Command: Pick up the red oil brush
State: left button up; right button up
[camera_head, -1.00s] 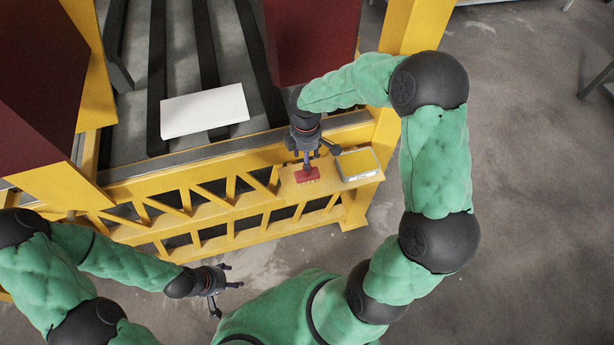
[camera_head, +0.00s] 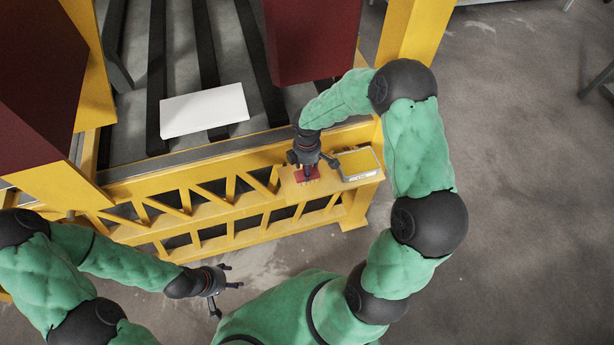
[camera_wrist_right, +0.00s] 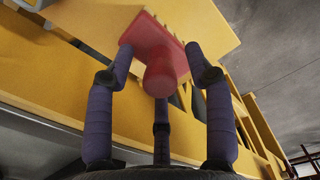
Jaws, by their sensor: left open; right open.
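The red oil brush (camera_head: 312,174) sits on a yellow ledge (camera_head: 291,188) in the head view, partly hidden by my right gripper (camera_head: 307,170). In the right wrist view the brush (camera_wrist_right: 158,62) shows its round handle pointing toward the camera. The fingers of my right gripper (camera_wrist_right: 163,78) stand open around the handle, two at the sides and one below, with gaps between them and the handle. My left gripper (camera_head: 228,288) is open and empty, away from the ledge at the lower middle of the head view.
A yellow-and-grey box (camera_head: 359,165) stands on the ledge just right of the brush. A white board (camera_head: 205,110) lies on the dark slatted bed behind the yellow frame (camera_head: 180,205). The floor at right is open.

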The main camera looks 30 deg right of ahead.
grip_shut()
jog(key=shift+r, duration=0.15)
jog(key=shift+w+r, duration=0.1)
jog(key=shift+r, duration=0.55)
jog(key=s+a+r, duration=0.4)
jog(key=a+r, duration=0.7)
jog(key=a, duration=0.2)
jog(key=shift+a+r, duration=0.25)
jog(key=shift+a, duration=0.05)
jog(key=c, duration=0.7)
grip_release()
grip_shut()
